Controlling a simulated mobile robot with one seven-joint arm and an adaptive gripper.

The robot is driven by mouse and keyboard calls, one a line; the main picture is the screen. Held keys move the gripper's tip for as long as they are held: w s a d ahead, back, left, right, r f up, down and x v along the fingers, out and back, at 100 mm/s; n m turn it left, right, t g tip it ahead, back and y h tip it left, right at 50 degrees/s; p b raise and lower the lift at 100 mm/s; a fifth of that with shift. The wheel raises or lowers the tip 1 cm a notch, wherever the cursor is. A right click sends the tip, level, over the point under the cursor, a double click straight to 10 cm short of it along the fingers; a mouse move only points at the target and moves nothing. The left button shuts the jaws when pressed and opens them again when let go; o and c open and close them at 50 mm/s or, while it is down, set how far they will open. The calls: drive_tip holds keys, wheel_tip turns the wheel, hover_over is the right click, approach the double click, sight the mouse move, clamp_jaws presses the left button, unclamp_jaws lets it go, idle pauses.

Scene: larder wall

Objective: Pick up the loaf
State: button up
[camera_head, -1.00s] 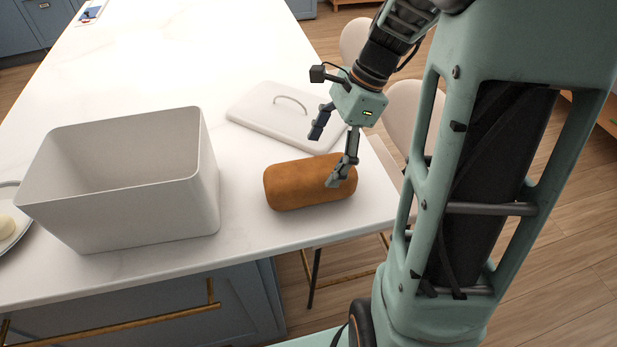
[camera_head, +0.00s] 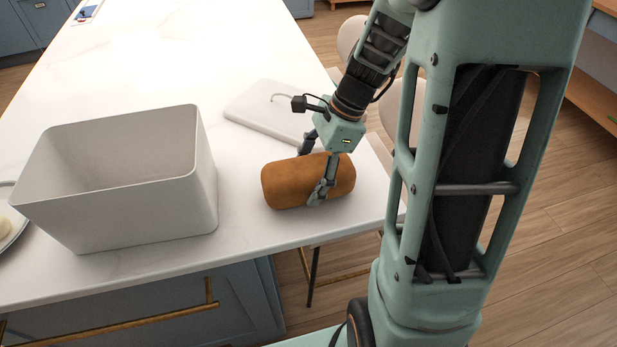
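The loaf (camera_head: 285,184) is a brown, rounded cylinder lying on its side on the white counter near its front right corner. My gripper (camera_head: 312,176) is low over the loaf's right half with its fingers spread across it. One finger is in front of the loaf's near side. The other finger goes down behind the far side, and its tip is hidden by the loaf. I cannot tell whether the fingers touch the loaf. The loaf appears to rest on the counter.
An open, empty-looking white bin (camera_head: 150,212) stands to the left of the loaf. A flat white lid (camera_head: 262,112) with a handle lies behind the loaf. A plate (camera_head: 12,238) is at the left edge. The counter (camera_head: 240,235) is bare between bin and loaf. Chairs stand beyond the right edge.

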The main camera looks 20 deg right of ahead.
drive_tip(key=c, duration=1)
drive_tip(key=shift+c, duration=0.4)
drive_tip(key=shift+r, duration=0.1)
